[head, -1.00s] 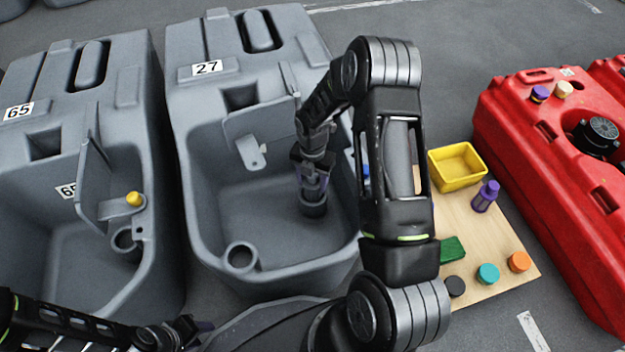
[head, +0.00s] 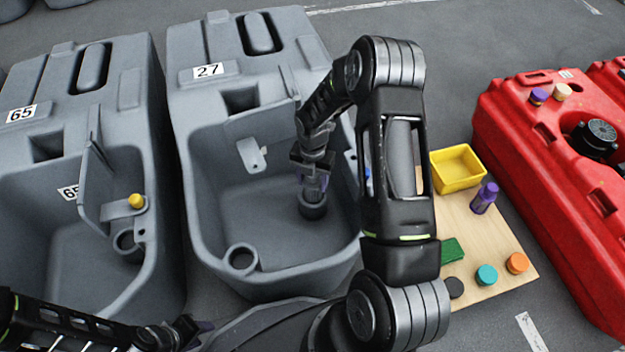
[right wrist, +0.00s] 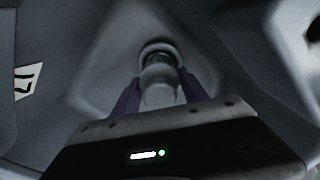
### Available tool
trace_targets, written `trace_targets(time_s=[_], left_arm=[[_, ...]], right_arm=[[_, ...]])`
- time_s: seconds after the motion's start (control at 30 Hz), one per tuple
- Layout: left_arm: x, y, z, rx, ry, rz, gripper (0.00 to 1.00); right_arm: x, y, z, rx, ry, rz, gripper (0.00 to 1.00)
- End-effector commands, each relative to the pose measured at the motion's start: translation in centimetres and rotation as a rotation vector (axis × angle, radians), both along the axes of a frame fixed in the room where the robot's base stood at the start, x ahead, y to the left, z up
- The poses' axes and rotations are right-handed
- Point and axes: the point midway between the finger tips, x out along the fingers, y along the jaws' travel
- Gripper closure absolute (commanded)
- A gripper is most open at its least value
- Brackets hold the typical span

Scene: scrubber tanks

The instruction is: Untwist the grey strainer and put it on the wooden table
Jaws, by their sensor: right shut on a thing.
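The grey strainer (right wrist: 158,82) is a pale grey cylinder that stands between the purple fingers of my right gripper in the right wrist view. Its far end meets a round fitting in the basin of the grey tank 27 (head: 268,226). In the head view, my right gripper (head: 315,188) points down into this basin, just above a dark round collar (head: 313,206) on its floor. The gripper is shut on the strainer, which it mostly hides in the head view. I cannot tell whether threads still engage. My left gripper (head: 188,332) is at the lower left, its jaws unclear.
The wooden table (head: 505,240) is on the right, holding a yellow bin (head: 457,168), a purple bottle-like piece (head: 484,197), a green block and several round caps. A red tank (head: 560,160) stands beyond.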

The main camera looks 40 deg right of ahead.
Motion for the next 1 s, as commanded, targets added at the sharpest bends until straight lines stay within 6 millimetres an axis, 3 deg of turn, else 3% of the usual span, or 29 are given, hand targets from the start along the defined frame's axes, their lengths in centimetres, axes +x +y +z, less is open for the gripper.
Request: trace_targets(time_s=[1.0], left_arm=[[0.0,0.0,1.2,0.000,0.000,0.000,0.63]], right_arm=[[0.0,0.0,1.5,-0.001,-0.001,-0.001,0.97]])
